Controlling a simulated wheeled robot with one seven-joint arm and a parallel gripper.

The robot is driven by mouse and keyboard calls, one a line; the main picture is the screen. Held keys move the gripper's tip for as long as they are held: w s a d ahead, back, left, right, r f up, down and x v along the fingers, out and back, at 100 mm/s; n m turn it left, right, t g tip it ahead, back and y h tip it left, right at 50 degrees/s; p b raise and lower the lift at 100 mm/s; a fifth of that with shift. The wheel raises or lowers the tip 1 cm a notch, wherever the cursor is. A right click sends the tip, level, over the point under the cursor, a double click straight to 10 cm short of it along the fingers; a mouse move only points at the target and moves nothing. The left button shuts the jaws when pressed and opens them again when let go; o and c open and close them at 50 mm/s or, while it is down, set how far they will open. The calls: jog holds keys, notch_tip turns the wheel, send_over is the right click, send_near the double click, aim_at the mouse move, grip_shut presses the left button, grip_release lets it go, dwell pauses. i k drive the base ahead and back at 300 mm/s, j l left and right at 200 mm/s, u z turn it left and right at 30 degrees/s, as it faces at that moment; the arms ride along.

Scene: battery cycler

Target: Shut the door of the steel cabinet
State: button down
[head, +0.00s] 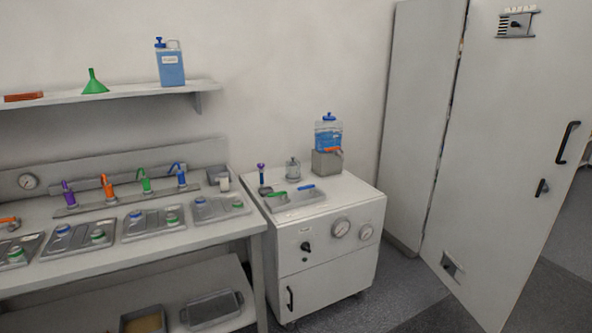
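The tall grey steel cabinet (415,130) stands against the wall at the right. Its door (505,150) stands open, swung out toward the front right, with its outer face toward me. A narrow dark gap with small bits of colour shows between the cabinet side and the door. The door has a black bar handle (567,142) near its right edge and a small dark latch (541,188) below it. The top of the door and most of the cabinet's inside are hidden. My gripper is not in view.
A white wheeled unit (330,265) with gauges and a blue-topped container stands left of the cabinet. A workbench (150,255) with trays and coloured handles fills the left, under a wall shelf (120,91). Grey floor (400,295) is clear between unit and door, and right of the door.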

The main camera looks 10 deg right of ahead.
aim_at(520, 116)
jog(key=i+z, duration=0.2)
jog(key=i, duration=0.25)
jog(key=i+j+z, duration=0.1)
jog(key=i+z, duration=0.15)
jog(key=i, duration=0.2)
jog(key=i+j+z, duration=0.2)
jog(key=i, duration=0.25)
jog(key=i+z, duration=0.45)
jog(key=i+j+z, duration=0.15)
jog(key=i+z, duration=0.7)
jog(key=i+j, duration=0.05)
jog(key=i, duration=0.05)
